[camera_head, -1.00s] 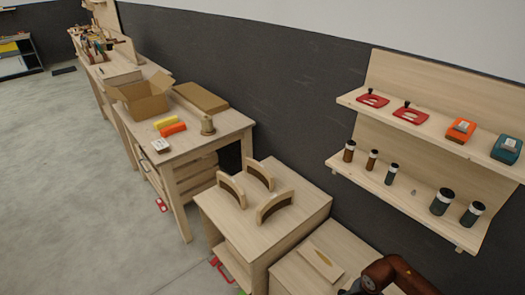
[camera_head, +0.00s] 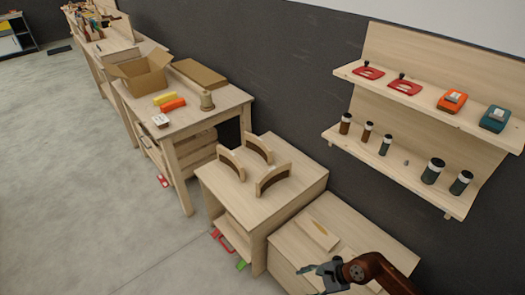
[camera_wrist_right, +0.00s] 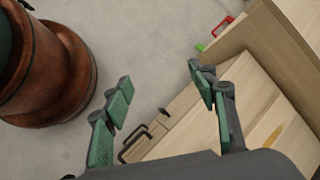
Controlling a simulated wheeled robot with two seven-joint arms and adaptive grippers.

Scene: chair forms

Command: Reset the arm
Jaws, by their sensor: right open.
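My right gripper (camera_head: 322,272) shows at the bottom right of the head view, over the front edge of a low wooden cabinet. In the right wrist view its two green-padded fingers (camera_wrist_right: 160,92) stand wide apart with nothing between them. Below them are bare grey floor and the cabinet's front with dark handles (camera_wrist_right: 133,146). My left gripper is not in the head view.
The low cabinet (camera_head: 365,245) carries a board with a yellowish oval mark. Beside it stands a wooden stand (camera_head: 225,195) with curved chair forms (camera_head: 273,180). A wall shelf (camera_head: 410,170) holds jars. Open floor (camera_head: 80,200) lies left.

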